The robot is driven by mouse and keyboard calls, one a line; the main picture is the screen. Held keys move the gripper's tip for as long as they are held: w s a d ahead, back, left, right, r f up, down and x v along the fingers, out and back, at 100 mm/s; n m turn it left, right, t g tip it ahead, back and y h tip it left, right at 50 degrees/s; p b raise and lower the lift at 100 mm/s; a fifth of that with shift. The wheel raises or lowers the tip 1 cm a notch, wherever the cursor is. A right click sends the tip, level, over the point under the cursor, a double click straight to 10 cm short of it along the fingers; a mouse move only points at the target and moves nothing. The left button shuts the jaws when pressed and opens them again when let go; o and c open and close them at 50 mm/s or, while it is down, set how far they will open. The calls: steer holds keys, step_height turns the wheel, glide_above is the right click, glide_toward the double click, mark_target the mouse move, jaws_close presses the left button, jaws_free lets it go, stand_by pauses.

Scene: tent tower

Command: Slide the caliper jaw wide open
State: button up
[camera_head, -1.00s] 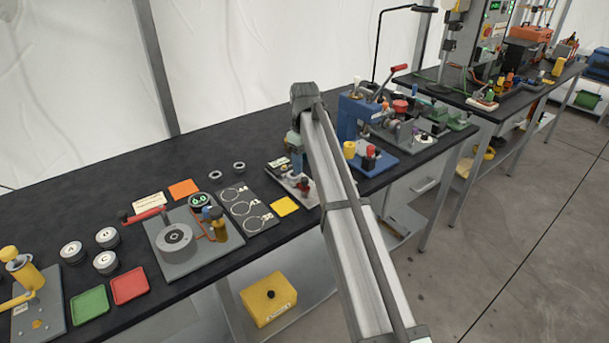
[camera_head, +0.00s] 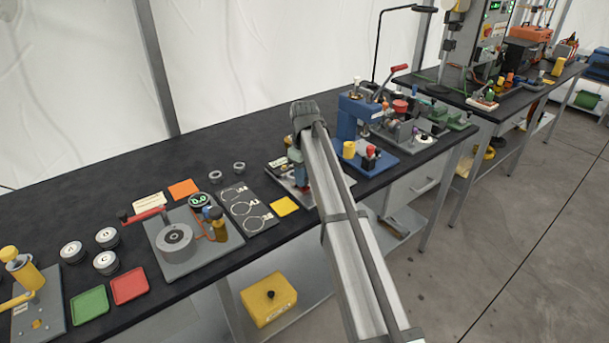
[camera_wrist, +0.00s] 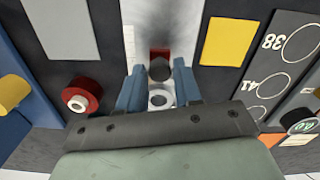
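The caliper's grey plate (camera_head: 275,165) lies on the black bench, largely hidden behind my arm in the head view. In the wrist view, a pale grey plate (camera_wrist: 162,18) runs up from between my fingers. A red block with a dark round knob (camera_wrist: 160,69), which seems to be the sliding jaw, sits on it, just ahead of and between the fingertips. My gripper (camera_wrist: 159,68) has two blue fingers, spread apart with a visible gap on each side of the knob. A pale ring (camera_wrist: 160,99) shows deeper between the fingers. Contact with the jaw cannot be made out.
A yellow square (camera_wrist: 229,42) and a card with numbered circles (camera_wrist: 280,60) lie to the right in the wrist view. A red knob (camera_wrist: 80,97) stands to the left. In the head view, a blue press (camera_head: 350,118) stands close to the right of my arm.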

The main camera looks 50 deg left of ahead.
steer(key=c, duration=0.5)
steer(key=shift+d, duration=1.2)
steer(key=shift+a, duration=0.1)
steer(key=o, duration=0.9)
steer(key=shift+r, duration=0.1)
step_height(320, 180, up, 14)
steer(key=shift+f, duration=0.15)
